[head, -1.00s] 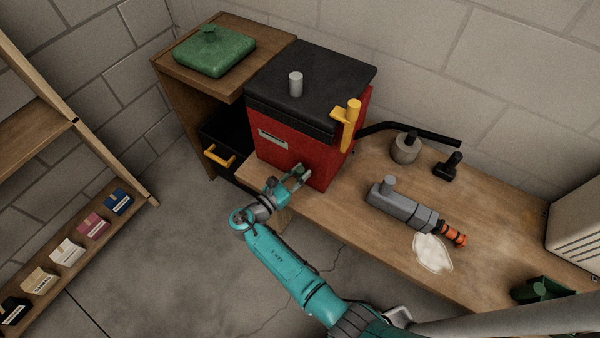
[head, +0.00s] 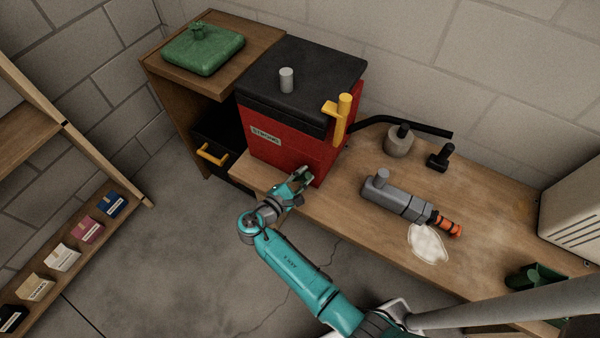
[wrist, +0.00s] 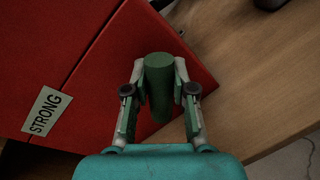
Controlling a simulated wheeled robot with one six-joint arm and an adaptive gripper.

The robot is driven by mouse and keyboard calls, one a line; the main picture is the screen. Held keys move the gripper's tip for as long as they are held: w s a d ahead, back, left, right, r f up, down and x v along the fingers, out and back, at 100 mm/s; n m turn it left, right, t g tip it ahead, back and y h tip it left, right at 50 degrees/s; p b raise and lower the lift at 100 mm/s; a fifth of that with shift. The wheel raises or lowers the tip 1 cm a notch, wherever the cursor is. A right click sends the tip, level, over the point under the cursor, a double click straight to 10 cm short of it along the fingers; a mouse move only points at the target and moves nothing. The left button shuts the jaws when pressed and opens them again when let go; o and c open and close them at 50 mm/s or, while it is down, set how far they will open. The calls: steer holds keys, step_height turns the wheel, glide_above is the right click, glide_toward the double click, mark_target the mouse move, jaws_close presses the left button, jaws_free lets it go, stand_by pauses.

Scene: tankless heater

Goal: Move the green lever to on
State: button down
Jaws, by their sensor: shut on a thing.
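The red box (head: 285,142) with a black lid stands on the wooden bench, with a "STRONG" label (wrist: 47,111) on its front. A green cylindrical lever (wrist: 159,86) sticks out of the box's front face near its lower right edge. My gripper (wrist: 159,84) is shut on this lever, one finger on each side of it. In the head view my gripper (head: 300,180) is at the lower right front of the box and largely hides the lever. Any on or off marking cannot be made out.
A yellow handle (head: 341,118) rises at the box's right side. A grey tool with an orange end (head: 400,203) and a white patch (head: 428,243) lie on the bench (head: 480,205) to the right. A black drawer with a yellow handle (head: 212,155) is at the left.

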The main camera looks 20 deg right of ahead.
steer(key=shift+s+d+f+m+y, duration=0.15)
steer(key=shift+s+f+m+y, duration=0.15)
steer(key=shift+m, duration=0.5)
steer(key=shift+s+d+f+m+y, duration=0.15)
steer(key=shift+f+m, duration=0.2)
steer(key=shift+m, duration=0.45)
steer(key=c, duration=0.9)
jaws_free()
steer(key=shift+a, duration=0.1)
steer(key=v, duration=1.1)
steer(key=shift+s+a, duration=0.3)
steer(key=shift+s, duration=0.05)
